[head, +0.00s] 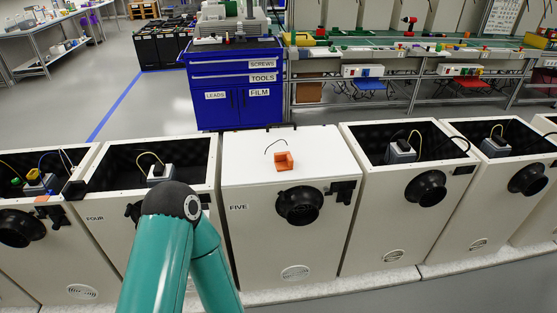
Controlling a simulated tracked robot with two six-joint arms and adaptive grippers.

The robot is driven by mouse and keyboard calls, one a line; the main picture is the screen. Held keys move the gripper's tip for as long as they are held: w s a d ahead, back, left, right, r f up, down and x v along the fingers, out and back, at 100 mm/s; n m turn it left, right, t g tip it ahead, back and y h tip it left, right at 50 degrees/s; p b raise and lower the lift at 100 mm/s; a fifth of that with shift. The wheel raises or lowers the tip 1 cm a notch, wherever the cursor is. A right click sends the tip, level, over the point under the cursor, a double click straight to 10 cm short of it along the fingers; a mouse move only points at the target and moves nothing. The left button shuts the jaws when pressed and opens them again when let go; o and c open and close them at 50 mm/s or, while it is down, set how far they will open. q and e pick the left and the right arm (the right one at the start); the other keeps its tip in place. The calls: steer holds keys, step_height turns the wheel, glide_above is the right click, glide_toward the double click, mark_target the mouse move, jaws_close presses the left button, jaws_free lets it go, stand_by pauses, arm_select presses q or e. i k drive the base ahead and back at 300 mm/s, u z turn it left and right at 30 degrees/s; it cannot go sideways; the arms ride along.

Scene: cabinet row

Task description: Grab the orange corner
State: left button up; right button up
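The orange corner (284,161) is a small orange block-like piece with a raised back. It rests on the white closed top of the cabinet labelled FIVE (245,170), near the middle of that top. A thin dark curved wire or handle (275,145) lies just behind it. A teal arm of mine rises from the bottom edge, left of the orange corner, in front of cabinets FOUR and FIVE. Its bend is in view and apart from the orange corner. Neither of my grippers is in view.
Cabinet FOUR (95,222), left of FIVE, and the cabinet to the right (375,215) are open-topped with devices and wires inside. Round black ports stick out of the fronts. A blue tool cabinet (237,108) and a workbench (420,64) stand behind.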

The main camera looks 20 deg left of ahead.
mark_target(284, 161)
steer(key=z, duration=0.45)
steer(key=i, duration=0.95)
steer(key=u, duration=0.3)
